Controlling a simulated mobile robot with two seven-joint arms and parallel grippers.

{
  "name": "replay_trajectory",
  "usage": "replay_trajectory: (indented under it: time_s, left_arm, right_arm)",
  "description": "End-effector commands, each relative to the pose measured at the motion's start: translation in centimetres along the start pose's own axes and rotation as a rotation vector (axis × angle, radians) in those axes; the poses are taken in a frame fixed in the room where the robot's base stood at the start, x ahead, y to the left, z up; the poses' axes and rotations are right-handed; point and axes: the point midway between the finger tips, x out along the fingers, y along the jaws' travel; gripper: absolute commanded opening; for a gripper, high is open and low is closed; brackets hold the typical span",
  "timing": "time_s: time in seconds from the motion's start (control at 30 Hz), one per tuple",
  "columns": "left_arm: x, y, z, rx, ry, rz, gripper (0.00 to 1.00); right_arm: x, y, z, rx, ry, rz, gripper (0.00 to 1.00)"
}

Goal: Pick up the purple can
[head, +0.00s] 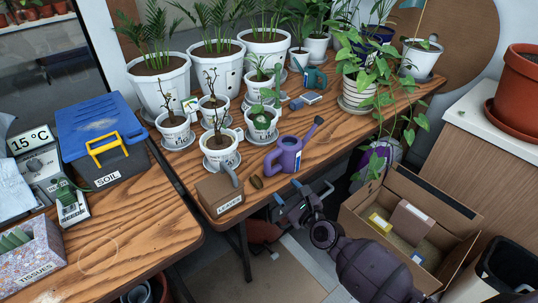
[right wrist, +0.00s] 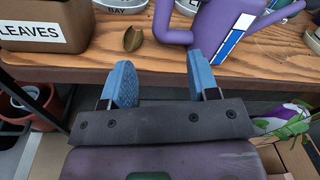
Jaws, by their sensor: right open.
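The purple can (head: 285,157) is a watering can with a long spout that points up and right. It stands upright at the front edge of the wooden table (head: 330,135). In the right wrist view the purple can (right wrist: 215,40) fills the upper right, its top cut off, with a white and blue label on its side. My right gripper (head: 289,193) is open and empty, just in front of the table edge and apart from the can. Its blue fingers (right wrist: 162,80) point at the table, with the can ahead and to the right. My left gripper is out of view.
A box marked LEAVES (head: 219,195) and a small brown object (head: 256,182) lie left of the can. Several white pots (head: 221,150) stand behind it. A trailing plant (head: 360,90) stands to the right. An open cardboard box (head: 410,215) is below the table.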

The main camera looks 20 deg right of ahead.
Motion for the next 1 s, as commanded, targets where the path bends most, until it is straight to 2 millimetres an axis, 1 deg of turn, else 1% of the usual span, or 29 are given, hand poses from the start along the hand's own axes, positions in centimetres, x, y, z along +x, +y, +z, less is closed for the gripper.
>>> replay_trajectory:
  time_s: [0.03,0.1,0.2,0.3,0.37,0.47,0.6,0.7,0.9,1.0]
  left_arm:
    - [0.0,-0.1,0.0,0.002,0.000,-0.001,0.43]
    - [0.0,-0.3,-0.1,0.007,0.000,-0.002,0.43]
    - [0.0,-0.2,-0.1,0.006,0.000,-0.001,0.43]
    - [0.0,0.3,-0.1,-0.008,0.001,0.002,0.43]
    - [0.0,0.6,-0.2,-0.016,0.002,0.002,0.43]
    - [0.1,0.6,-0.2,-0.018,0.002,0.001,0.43]
    - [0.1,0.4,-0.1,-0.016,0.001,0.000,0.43]
    - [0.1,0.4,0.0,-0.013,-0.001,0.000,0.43]
    - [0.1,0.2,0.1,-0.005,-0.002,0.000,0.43]
    - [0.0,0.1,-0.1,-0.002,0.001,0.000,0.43]
  right_arm:
    - [0.0,-0.3,-0.1,0.091,-0.001,-0.015,0.55]
    - [0.0,-0.5,0.0,0.200,-0.007,-0.029,0.55]
    - [0.0,-0.7,0.1,0.301,-0.014,-0.040,0.55]
    - [0.0,-0.7,0.1,0.353,-0.017,-0.041,0.55]
    - [0.3,-0.7,0.1,0.368,-0.018,-0.041,0.55]
    - [1.3,-0.8,0.2,0.372,-0.018,-0.041,0.55]
    - [3.4,-0.8,0.3,0.372,-0.019,-0.040,0.55]
    - [4.6,-0.8,0.2,0.372,-0.018,-0.040,0.55]
    - [5.7,-0.8,0.3,0.370,-0.017,-0.040,0.55]
    - [6.5,-0.8,0.7,0.369,-0.019,-0.040,0.55]
